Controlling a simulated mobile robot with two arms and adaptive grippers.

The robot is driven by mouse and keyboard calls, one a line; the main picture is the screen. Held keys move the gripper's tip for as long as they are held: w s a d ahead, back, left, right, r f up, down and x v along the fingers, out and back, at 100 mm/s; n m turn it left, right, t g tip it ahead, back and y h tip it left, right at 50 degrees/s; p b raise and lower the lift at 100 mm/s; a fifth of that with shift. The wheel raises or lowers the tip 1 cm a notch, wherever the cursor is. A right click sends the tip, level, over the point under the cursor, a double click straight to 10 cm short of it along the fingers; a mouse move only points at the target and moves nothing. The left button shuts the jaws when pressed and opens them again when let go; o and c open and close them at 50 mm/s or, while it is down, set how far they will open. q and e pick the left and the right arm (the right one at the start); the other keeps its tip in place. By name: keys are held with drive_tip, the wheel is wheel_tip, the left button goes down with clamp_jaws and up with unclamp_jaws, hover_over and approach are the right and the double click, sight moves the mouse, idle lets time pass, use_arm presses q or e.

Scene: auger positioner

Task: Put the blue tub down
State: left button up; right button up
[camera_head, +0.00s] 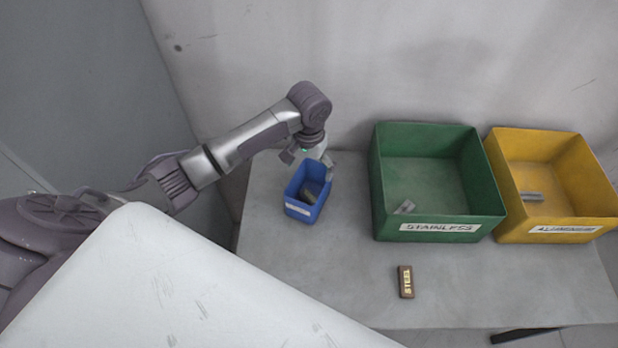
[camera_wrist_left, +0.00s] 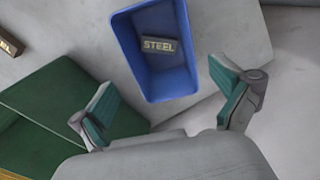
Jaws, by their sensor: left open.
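The blue tub (camera_head: 301,207) stands upright near the left end of the table. In the left wrist view the blue tub (camera_wrist_left: 190,82) holds a dark block marked STEEL (camera_wrist_left: 159,46). My left gripper (camera_head: 309,158) is just above and behind the tub, with its fingers spread. In the left wrist view my left gripper (camera_wrist_left: 165,105) shows both fingers wide apart, with nothing between them, and the tub lies just beyond the fingertips. My right gripper is not in view.
A green bin labelled STAINLESS (camera_head: 438,212) and a yellow bin (camera_head: 560,220) stand right of the tub, each with a grey metal piece inside. A brown block marked STEEL (camera_head: 405,282) lies on the grey table (camera_head: 330,265). The table's front middle is mostly clear.

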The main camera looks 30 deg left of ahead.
use_arm(q)
drive_tip(key=shift+r, duration=1.35)
